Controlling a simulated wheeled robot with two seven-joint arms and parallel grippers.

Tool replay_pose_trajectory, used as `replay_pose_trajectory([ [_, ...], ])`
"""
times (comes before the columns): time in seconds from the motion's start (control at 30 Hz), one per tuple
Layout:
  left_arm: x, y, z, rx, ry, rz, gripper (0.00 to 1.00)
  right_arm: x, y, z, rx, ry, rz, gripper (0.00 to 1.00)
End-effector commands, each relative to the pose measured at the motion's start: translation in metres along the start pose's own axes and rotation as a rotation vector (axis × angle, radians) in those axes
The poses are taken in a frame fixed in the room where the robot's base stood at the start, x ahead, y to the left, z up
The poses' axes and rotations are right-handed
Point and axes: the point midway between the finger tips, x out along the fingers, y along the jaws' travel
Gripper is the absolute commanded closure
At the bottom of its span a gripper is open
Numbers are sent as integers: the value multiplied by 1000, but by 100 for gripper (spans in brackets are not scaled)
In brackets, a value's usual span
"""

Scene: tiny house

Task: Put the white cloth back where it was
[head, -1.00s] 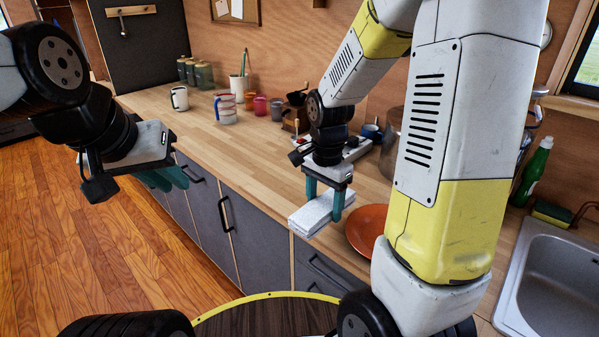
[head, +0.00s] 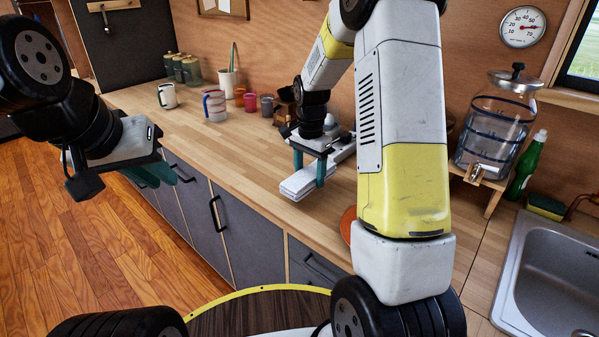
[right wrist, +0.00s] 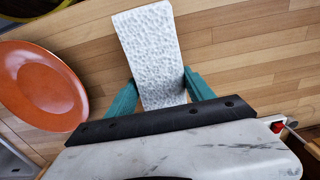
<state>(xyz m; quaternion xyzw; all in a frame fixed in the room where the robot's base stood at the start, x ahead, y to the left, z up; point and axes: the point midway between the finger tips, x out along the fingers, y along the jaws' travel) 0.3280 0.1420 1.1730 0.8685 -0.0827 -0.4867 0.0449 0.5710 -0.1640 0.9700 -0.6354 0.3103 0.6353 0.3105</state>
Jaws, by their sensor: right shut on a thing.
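The white cloth (head: 297,184) is a folded, textured bundle at the front part of the wooden counter (head: 245,155). My right gripper (head: 309,170) points down and is shut on it, one teal finger on each side. In the right wrist view the cloth (right wrist: 152,50) sticks out beyond the fingers (right wrist: 160,98). I cannot tell whether it touches the counter. My left gripper (head: 150,174) hangs in front of the grey cabinets, away from the cloth; its finger gap is unclear.
An orange plate (right wrist: 40,85) lies beside the cloth, mostly hidden by my right arm in the head view. Mugs, including a striped one (head: 215,106), stand further back. A glass dispenser (head: 495,125), green bottle (head: 526,165) and sink (head: 565,265) are at right. Counter left of the cloth is clear.

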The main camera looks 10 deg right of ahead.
Motion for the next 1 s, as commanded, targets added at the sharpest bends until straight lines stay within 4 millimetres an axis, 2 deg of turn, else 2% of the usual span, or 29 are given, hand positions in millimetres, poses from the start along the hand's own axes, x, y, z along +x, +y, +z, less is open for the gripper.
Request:
replay_pose_trajectory([
  [0.27,0,0,0,0,0,0,82,33,0,1,-1,-1,2,77],
  [0.63,0,0,0,0,0,0,82,37,0,1,-1,-1,1,77],
  [0.67,0,0,0,0,0,0,82,37,0,1,0,0,0,33],
  [0.73,0,0,0,0,0,0,82,36,0,1,0,0,0,19],
  [1.0,0,0,0,0,0,0,82,36,0,1,0,0,1,17],
])
